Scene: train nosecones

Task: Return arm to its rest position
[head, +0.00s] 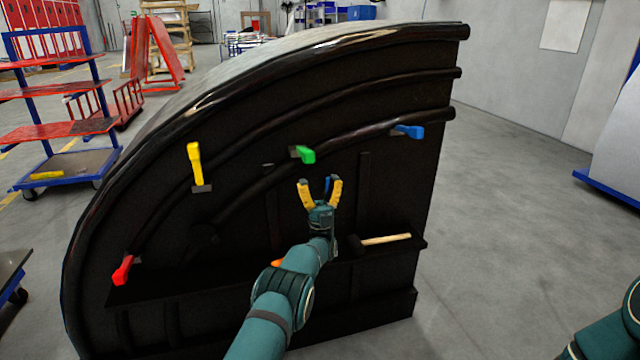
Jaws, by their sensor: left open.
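My left arm reaches up from the bottom middle, and its gripper (320,187) is open with its yellow fingers spread. It is in front of the black nosecone panel (330,210), and nothing shows between the fingers. On the panel's curved ribs are a yellow clamp (195,165), a green clamp (305,154), a blue clamp (410,131) and a red clamp (123,270). The green clamp is just above and left of the gripper. Part of my right arm (610,330) shows at the bottom right corner; its gripper is out of view.
A mallet with a wooden handle (386,239) lies on the panel's ledge, right of my left arm. A small orange thing (277,262) is partly hidden behind the arm. A red and blue shelf cart (60,130) stands at left.

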